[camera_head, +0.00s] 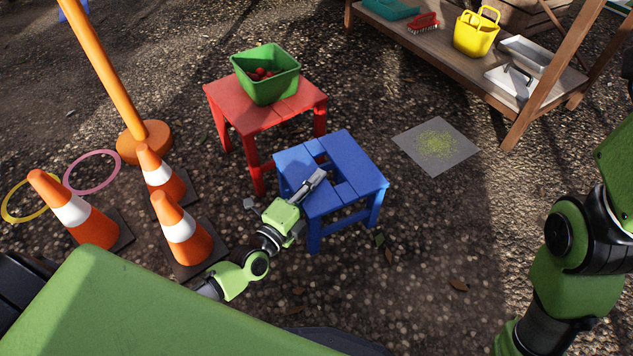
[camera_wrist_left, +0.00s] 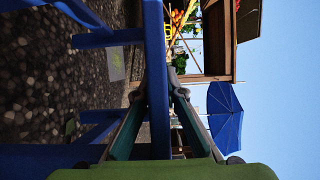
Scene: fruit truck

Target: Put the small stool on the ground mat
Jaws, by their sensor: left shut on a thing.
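The small blue stool (camera_head: 355,165) stands upright in the middle of the head view, with a slot in its top. My left gripper (camera_head: 316,178) reaches it from the front left and is shut on the edge of its seat board. In the left wrist view the blue board (camera_wrist_left: 157,60) runs between the two fingers. I cannot tell whether the stool's feet touch the ground. The ground mat (camera_head: 469,150), grey with a yellow-green patch, lies flat and bare to the right of the stool. My right arm shows at the right edge; its gripper is out of view.
A red stool (camera_head: 225,97) with a green bin (camera_head: 287,87) of red fruit stands close behind the blue stool. Traffic cones (camera_head: 180,232) stand at the left. A wooden shelf (camera_head: 470,82) is behind the mat. The gravel between stool and mat is clear.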

